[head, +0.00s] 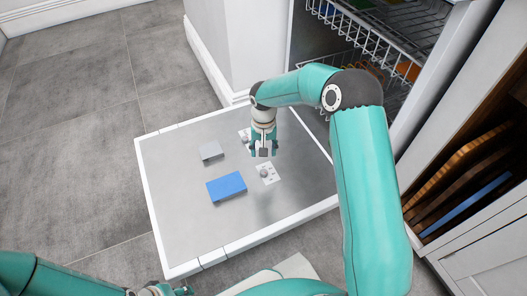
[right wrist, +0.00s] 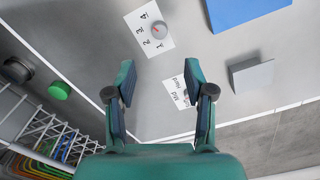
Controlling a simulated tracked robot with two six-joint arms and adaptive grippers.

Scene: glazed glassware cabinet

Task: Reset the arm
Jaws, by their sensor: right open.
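My right arm reaches in from the right in the head view and bends down over a fold-down metal door panel (head: 180,225). Its gripper (head: 263,155) hangs above the panel, near a white dial card (head: 268,174). In the right wrist view the two fingers of my right gripper (right wrist: 159,72) are spread apart with nothing between them. Past the fingertips the dial card (right wrist: 148,28) shows a round knob and numbers. A second card (right wrist: 180,93) reads "Mid" and "Hard". A small part of my left gripper (head: 183,290) shows at the bottom edge; its jaws are unclear.
A blue block (head: 226,187) and a grey block (head: 211,151) are on the panel. Wire racks (head: 365,35) stand in the open appliance behind. A dark knob (right wrist: 16,70) and green button (right wrist: 59,90) show too. Wooden boards (head: 460,170) fill a right-hand cabinet. Floor at left is clear.

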